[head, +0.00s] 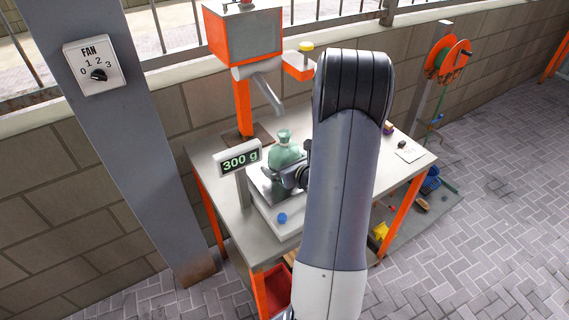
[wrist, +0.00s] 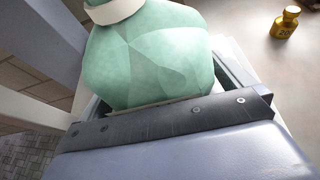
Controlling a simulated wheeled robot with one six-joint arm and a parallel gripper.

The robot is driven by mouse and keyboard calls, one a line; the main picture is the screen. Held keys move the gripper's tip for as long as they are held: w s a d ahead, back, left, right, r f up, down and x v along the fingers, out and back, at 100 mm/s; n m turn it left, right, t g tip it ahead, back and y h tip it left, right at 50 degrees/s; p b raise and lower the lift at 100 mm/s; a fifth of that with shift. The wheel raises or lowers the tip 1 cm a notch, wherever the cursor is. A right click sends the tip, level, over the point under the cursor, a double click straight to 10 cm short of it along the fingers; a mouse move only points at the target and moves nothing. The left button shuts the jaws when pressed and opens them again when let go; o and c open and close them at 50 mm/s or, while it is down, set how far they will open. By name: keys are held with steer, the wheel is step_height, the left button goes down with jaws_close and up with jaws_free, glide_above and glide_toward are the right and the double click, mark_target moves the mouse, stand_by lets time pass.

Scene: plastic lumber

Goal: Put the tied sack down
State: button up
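The tied sack (head: 286,152) is pale green with a gathered neck, and it stands upright over the scale (head: 275,222) on the workbench. In the wrist view the sack (wrist: 150,60) fills the middle, with a pale tie band around its neck. My gripper (head: 293,177) is at the sack's lower part. In the wrist view its fingers flank the sack left and right and appear to press on it. The sack's underside is hidden, so I cannot tell whether it touches the scale. The display (head: 239,159) reads 300 g.
An orange hopper (head: 243,38) with a grey spout stands behind the sack. A gold weight (wrist: 285,22) stands on the bench to the right. A white card (head: 408,152) lies at the bench's right end. My arm hides the bench's middle.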

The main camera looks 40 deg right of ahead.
steer(key=shift+r, duration=0.15)
steer(key=shift+s+r, duration=0.1)
steer(key=shift+s, duration=0.05)
steer(key=v, duration=1.1)
steer(key=shift+s+b, duration=0.35)
steer(key=shift+b, duration=0.1)
steer(key=p+x, duration=0.1)
steer(key=x, duration=1.1)
steer(key=shift+w+a, duration=0.1)
steer(key=shift+w, duration=0.05)
steer(key=shift+r, duration=0.35)
